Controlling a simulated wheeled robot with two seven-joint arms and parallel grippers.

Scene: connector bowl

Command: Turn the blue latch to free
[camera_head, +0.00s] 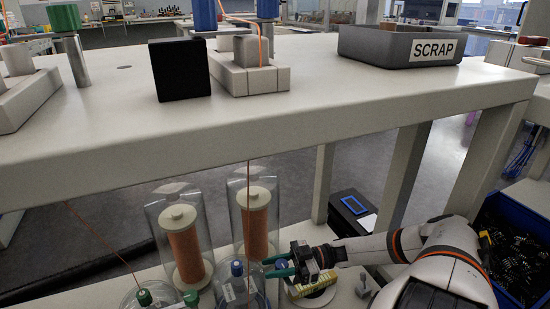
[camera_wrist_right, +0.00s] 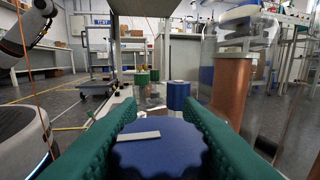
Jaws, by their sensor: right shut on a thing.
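The blue latch (camera_wrist_right: 165,150) is a round, scalloped blue knob with a white bar mark on top, large in the right wrist view. The mark lies nearly crosswise, slightly tilted. My right gripper (camera_wrist_right: 158,140) has its green fingers on either side of the knob, shut on it. In the head view my right gripper (camera_head: 273,266) is low at the centre, by the clear covers under the table, with a bit of blue (camera_head: 281,263) between its fingers. My left gripper is not in view.
Two copper spools (camera_head: 186,255) (camera_head: 256,232) stand under clear covers. A blue crate (camera_head: 530,215) is at right.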

